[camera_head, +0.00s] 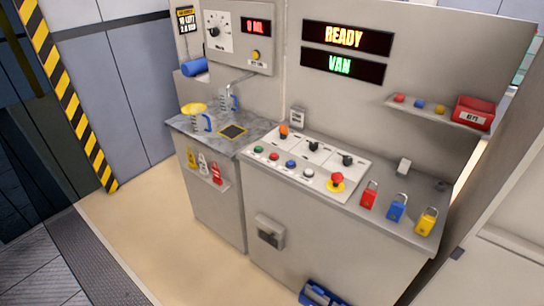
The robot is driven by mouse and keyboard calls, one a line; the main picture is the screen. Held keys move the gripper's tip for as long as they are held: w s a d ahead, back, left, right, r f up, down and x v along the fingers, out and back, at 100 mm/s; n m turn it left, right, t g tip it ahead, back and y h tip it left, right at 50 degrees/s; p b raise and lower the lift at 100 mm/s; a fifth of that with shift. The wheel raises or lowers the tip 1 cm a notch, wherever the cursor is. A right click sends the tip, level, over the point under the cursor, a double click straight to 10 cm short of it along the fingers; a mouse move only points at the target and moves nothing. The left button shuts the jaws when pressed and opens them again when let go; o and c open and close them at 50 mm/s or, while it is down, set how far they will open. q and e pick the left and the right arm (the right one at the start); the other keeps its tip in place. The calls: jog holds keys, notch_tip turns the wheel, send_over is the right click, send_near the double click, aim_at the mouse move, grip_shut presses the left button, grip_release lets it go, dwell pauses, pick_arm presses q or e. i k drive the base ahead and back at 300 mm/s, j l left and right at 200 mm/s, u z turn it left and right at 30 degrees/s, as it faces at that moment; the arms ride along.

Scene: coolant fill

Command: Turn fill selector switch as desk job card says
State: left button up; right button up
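A white control panel (325,183) lies on the desk top. Along its back are an orange-topped control (284,131), a black knob (314,144) and another black knob (347,160). Their labels are too small to read, so I cannot tell which is the fill selector or where it points. Neither gripper is in view.
Displays read "READY" (347,38) and "VAN" (341,66). A red mushroom button (337,180) sits at the panel's front right. Red (370,194), blue (396,207) and yellow (426,221) padlocks lie right of it. A yellow funnel (194,108) stands on the left counter.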

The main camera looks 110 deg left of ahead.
aim_at(314, 146)
jog(key=u, duration=3.4)
